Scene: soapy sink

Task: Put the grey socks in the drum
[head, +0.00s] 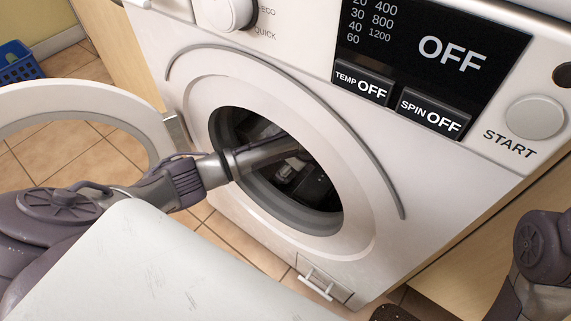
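The front-loading washing machine (350,230) stands ahead of me with its round door (25,100) swung open to the left. My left arm reaches through the door opening into the dark drum (310,195). My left gripper (300,163) is inside the drum, in shadow and partly hidden by its own arm, so its fingers cannot be made out. Small pale grey shapes show near it, and I cannot tell whether they are cloth or gripper parts. No grey socks can be clearly made out. My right arm shows at the lower right edge, with its gripper out of view.
A blue basket (17,65) stands on the tiled floor at the upper left. The control panel (430,60) reads OFF. Wooden cabinets flank the machine. The open door lies beside my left arm, and the drum opening's rim surrounds the arm.

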